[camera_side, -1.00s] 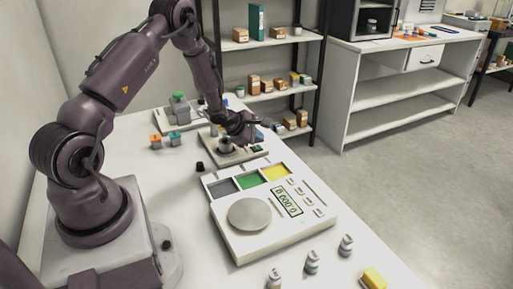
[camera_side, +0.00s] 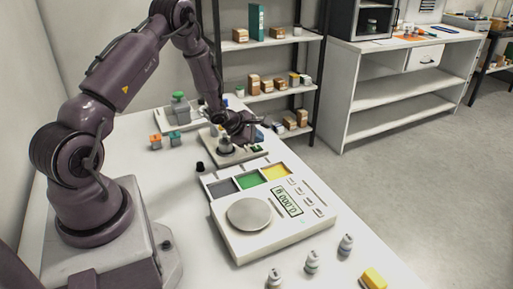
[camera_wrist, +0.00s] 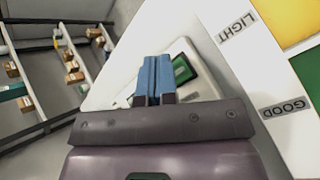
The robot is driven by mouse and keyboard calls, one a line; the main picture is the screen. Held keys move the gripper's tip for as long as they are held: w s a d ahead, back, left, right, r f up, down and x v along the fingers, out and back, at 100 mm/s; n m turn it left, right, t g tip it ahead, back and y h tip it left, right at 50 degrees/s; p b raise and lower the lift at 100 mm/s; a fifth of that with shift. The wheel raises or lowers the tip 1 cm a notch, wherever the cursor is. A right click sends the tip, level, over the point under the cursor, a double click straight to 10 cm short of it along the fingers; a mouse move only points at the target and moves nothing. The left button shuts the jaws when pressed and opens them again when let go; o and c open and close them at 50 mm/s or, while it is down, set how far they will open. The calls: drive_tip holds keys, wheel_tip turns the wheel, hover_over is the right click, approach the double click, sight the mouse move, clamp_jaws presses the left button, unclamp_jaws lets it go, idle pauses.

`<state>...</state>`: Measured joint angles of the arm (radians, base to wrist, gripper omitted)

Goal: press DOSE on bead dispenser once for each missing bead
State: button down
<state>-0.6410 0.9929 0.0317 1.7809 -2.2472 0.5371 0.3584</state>
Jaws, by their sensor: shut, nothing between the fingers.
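My gripper (camera_side: 262,134) is shut and empty, over the right side of a low white device (camera_side: 246,158) with a small green screen. The wrist view shows its blue fingers (camera_wrist: 153,79) together in front of the green screen (camera_wrist: 183,69); whether they touch the device is hidden. A grey and white vial (camera_side: 225,146) stands on the device. Behind it, a grey unit with a green top (camera_side: 179,98) stands on a pale plate. I cannot tell which of these is the bead dispenser, and no DOSE lettering is readable.
A scale (camera_side: 276,238) with a round pan and lit display stands in front, beside a tray with grey, green (camera_side: 249,181) and yellow sections. Orange- and teal-capped items (camera_side: 165,140) are at left.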

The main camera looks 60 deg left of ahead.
sight(257, 148)
drive_tip(key=shift+f, duration=0.2)
drive_tip(key=shift+f, duration=0.6)
idle(0.8)
idle(0.3)
drive_tip(key=shift+r, duration=0.9)
drive_tip(key=shift+r, duration=2.4)
idle(0.5)
